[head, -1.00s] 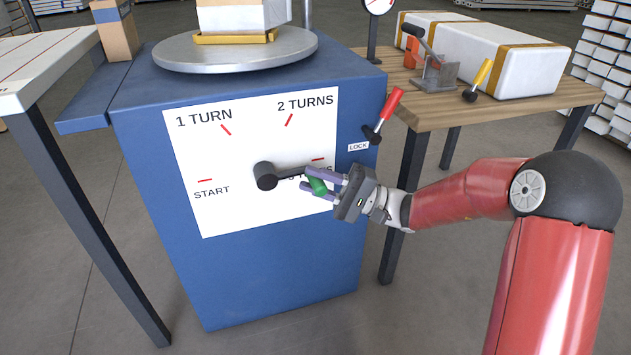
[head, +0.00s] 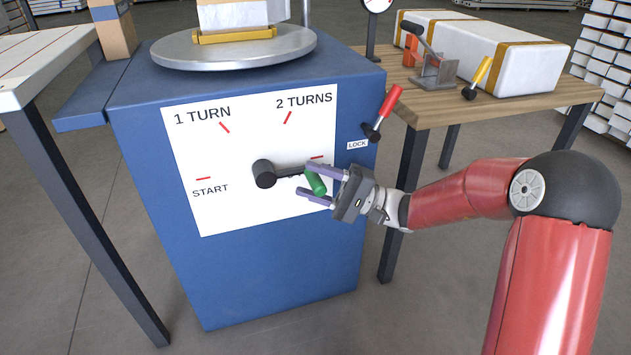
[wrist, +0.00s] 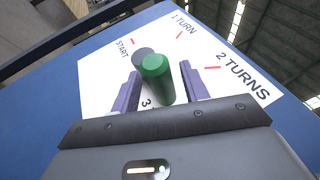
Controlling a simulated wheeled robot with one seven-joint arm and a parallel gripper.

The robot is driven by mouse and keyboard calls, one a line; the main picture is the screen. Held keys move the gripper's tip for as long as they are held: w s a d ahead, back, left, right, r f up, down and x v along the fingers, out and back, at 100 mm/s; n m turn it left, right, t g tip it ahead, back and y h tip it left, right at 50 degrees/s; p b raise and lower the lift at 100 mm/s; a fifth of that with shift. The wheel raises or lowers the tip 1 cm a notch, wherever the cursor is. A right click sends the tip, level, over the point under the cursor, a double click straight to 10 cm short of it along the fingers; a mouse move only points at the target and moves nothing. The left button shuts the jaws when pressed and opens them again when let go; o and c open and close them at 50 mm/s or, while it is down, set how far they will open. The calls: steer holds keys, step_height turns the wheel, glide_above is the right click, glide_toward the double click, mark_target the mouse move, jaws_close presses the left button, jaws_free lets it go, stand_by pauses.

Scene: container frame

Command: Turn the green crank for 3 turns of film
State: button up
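The crank's green handle (head: 316,181) stands at the end of a dark arm (head: 289,173) that reaches right from a black hub (head: 264,173) on the white dial (head: 240,215). The crank arm lies just below the red mark of the third label, which my gripper and the crank partly cover. My gripper (head: 308,181) is open around the handle. In the wrist view, the green handle (wrist: 157,80) stands between the two purple fingers, with a gap visible on each side.
A red-handled lever (head: 385,112) marked LOCK is on the right of the blue machine (head: 270,265). A round metal turntable (head: 180,55) bears a wrapped box (head: 236,14). A wooden table (head: 540,97) at right holds a yellow-handled lever and a white package (head: 540,60).

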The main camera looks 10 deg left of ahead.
steer(key=v, duration=0.7)
steer(key=shift+d+f, duration=0.15)
steer(key=shift+d, duration=0.2)
